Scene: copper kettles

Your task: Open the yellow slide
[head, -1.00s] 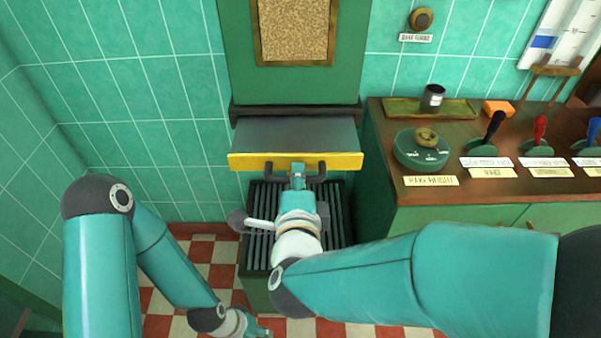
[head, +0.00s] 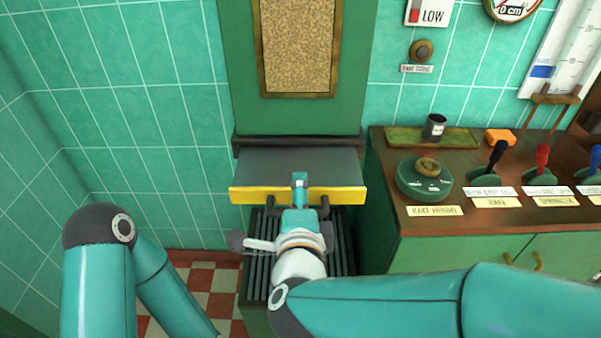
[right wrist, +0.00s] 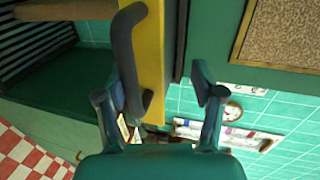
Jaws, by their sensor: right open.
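The yellow slide (head: 245,195) is a grey plate with a yellow front bar, sticking out from the green column above a slatted grate in the head view. A dark U-shaped handle is fixed to its front; it shows large in the right wrist view (right wrist: 125,62), beside the yellow bar (right wrist: 154,50). My right gripper (head: 299,178) reaches over the middle of the bar. In the right wrist view its fingers (right wrist: 158,93) are spread apart, the left one overlapping the handle. I cannot tell if it touches. My left gripper is outside the head view.
The dark slatted grate (head: 257,268) lies below the slide. A wooden counter (head: 440,222) at the right holds a green round dial (head: 424,180), a dark cup (head: 434,127), an orange block (head: 500,137) and several levers. Tiled wall stands at the left.

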